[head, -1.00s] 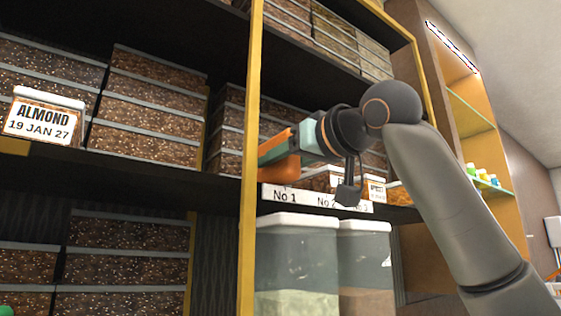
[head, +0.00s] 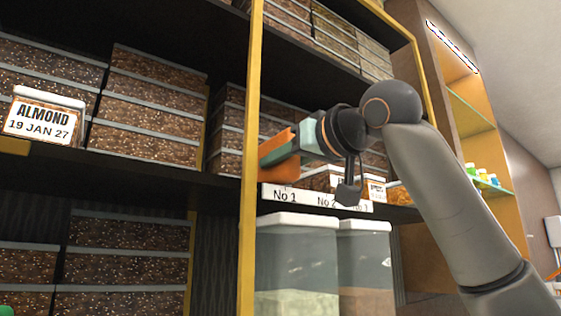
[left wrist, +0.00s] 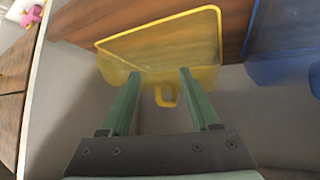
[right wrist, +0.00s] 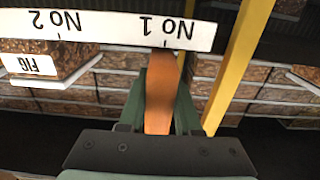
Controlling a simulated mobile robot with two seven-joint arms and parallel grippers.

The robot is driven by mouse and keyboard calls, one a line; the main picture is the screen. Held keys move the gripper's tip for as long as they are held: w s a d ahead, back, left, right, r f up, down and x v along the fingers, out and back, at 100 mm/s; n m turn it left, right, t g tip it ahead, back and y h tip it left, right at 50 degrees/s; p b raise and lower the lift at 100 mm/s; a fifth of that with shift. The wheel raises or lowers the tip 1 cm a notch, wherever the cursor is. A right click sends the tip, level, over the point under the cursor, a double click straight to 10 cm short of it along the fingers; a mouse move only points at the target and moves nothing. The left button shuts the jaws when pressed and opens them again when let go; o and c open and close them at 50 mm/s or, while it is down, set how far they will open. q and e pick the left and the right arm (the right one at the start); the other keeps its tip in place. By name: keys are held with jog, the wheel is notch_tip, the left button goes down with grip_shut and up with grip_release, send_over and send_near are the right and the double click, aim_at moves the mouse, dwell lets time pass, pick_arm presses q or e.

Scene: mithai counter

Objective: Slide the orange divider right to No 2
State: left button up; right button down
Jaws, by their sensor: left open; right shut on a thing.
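The orange divider (head: 279,147) stands on the shelf behind the label strip, at the No 1 end. My right gripper (right wrist: 160,92) is shut on it, with a green finger on either side of the orange piece (right wrist: 161,88). The white label strip (head: 310,199) reads No 1, No 2 and a partly hidden third label. In the right wrist view the strip (right wrist: 105,30) appears upside down, and the divider meets it beside the No 1 print. My left gripper (left wrist: 158,76) is open and empty in its own wrist view, over a yellow see-through bin (left wrist: 165,50).
A yellow post (head: 251,150) stands just left of the divider. Boxes behind the strip include one labelled FIG (right wrist: 30,64). Large clear containers (head: 297,255) stand below the shelf. A box labelled ALMOND (head: 42,118) sits at far left. A blue bin (left wrist: 285,45) is beside the yellow one.

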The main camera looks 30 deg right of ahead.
dwell(0.5)
jog(key=d, duration=0.2)
jog(key=d+p, duration=0.1)
jog(key=shift+w+d+r, duration=0.1)
jog(key=shift+w+d, duration=0.2)
jog(key=shift+d, duration=0.45)
jog(key=c, duration=0.6)
grip_release()
